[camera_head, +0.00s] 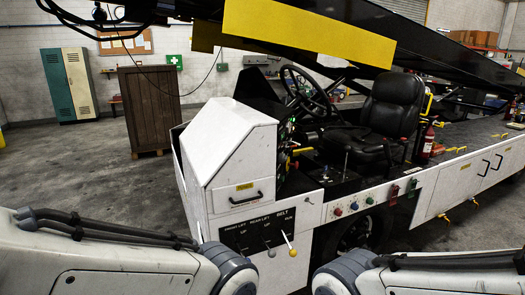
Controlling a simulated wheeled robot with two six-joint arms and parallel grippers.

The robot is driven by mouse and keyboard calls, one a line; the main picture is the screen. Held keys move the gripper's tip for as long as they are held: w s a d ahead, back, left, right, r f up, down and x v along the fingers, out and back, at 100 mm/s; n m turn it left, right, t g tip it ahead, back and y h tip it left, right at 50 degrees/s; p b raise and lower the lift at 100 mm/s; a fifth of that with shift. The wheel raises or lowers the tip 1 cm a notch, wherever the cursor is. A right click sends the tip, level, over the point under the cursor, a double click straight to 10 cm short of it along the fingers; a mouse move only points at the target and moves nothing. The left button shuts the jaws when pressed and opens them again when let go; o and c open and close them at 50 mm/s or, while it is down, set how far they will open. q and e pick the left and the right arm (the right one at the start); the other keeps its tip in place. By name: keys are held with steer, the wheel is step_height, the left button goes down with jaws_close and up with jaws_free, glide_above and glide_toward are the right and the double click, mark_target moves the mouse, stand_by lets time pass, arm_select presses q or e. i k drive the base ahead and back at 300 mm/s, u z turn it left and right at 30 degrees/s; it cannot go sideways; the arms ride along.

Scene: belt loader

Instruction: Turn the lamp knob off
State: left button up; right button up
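No label that I can read marks a lamp knob. A row of small coloured knobs or buttons, with a red one (338,212), a blue one (354,206) and a pale one (369,200), sits on the white side panel below the seat. More small coloured controls (290,150) line the dark dashboard by the steering wheel, too small to tell apart. Links of both my arms show at the bottom left and bottom right. Neither gripper is in the picture, and no hand touches the loader.
A black lever panel (258,237) with lift and belt labels faces me, its levers sticking out. The white cab housing (226,150), steering wheel (305,88) and black seat (391,107) stand behind. A yellow-edged boom (307,32) hangs overhead. Open floor (90,180) lies left.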

mark_target(282, 159)
steer(key=u, duration=0.25)
steer(key=i, duration=1.55)
steer(key=z, duration=0.45)
